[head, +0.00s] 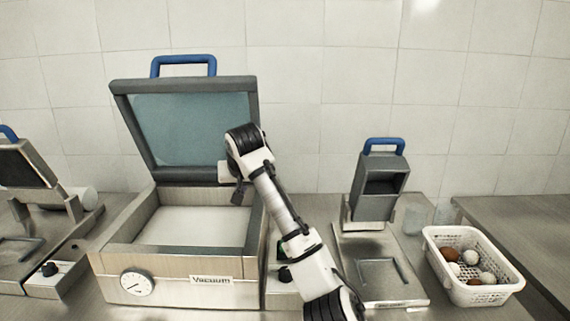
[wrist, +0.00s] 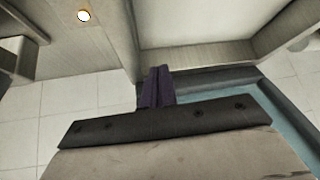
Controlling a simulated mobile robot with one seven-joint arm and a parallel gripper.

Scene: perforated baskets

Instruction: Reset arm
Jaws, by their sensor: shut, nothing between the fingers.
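My arm (head: 280,205) reaches up from the lower right in the head view. Its end is in front of the right side of the vacuum machine's raised lid (head: 185,130). My gripper (wrist: 157,88) shows in the wrist view as two dark fingers pressed together with nothing between them. In the head view the fingers are hard to make out. The vacuum machine (head: 180,279) stands open on the counter, and its chamber (head: 195,225) looks empty. In the wrist view the lid's teal panel (wrist: 285,130) shows close beside my gripper.
A white perforated basket (head: 475,294) with brown and white eggs stands at the right. A grey device with a blue handle (head: 380,185) stands between it and my arm. Another device (head: 35,175) is at the far left. A tiled wall closes off the back.

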